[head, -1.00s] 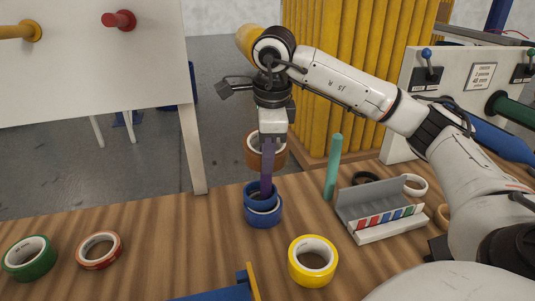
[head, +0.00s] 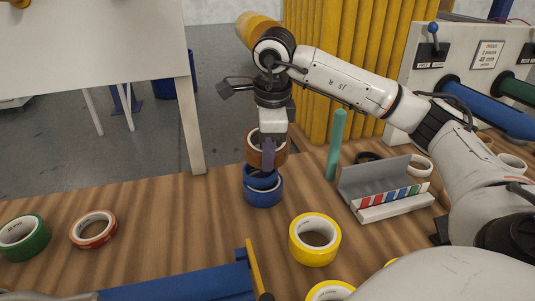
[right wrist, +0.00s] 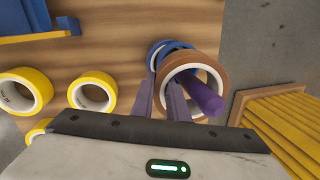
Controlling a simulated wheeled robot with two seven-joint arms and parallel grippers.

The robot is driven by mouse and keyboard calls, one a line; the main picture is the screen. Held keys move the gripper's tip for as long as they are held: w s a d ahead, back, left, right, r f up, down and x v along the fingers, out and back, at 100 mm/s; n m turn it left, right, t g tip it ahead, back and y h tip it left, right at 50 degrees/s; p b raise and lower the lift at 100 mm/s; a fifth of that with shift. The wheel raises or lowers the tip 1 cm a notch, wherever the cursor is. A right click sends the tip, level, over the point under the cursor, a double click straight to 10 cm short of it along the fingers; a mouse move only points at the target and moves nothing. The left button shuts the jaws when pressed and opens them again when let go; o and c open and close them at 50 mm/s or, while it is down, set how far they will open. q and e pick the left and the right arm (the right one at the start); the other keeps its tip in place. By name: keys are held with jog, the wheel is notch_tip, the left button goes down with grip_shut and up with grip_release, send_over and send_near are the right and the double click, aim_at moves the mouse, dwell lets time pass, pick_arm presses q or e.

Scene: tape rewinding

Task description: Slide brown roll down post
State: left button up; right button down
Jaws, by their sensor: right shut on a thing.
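The brown roll (head: 251,147) is held by my right gripper (head: 268,160), which points straight down at the back edge of the table. In the right wrist view my purple fingers (right wrist: 160,92) are shut on the wall of the brown roll (right wrist: 221,73). The purple post (right wrist: 207,98) passes through its hole there. Two blue rolls (head: 263,193) are stacked below, close under the brown roll; they also show in the right wrist view (right wrist: 156,50). In the head view most of the post is hidden by the gripper and rolls. My left gripper is not in view.
A teal post (head: 336,145) stands to the right, beside a grey holder (head: 375,178) with coloured strips. Yellow (head: 315,240), red (head: 94,230) and green (head: 21,238) rolls lie on the wooden table (head: 190,220). A white board (head: 90,50) stands at the back left.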

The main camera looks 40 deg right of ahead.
jog(key=c, duration=1.8)
grip_release()
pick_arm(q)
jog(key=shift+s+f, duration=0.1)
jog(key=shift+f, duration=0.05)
pick_arm(e)
jog(key=shift+o, duration=0.7)
pick_arm(q)
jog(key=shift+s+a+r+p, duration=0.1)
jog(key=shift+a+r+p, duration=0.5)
jog(key=shift+p, duration=0.55)
pick_arm(e)
notch_tip(320, 180, up, 10)
jog(key=s, duration=0.1)
jog(key=shift+s+a, duration=0.35)
jog(key=shift+a, duration=0.1)
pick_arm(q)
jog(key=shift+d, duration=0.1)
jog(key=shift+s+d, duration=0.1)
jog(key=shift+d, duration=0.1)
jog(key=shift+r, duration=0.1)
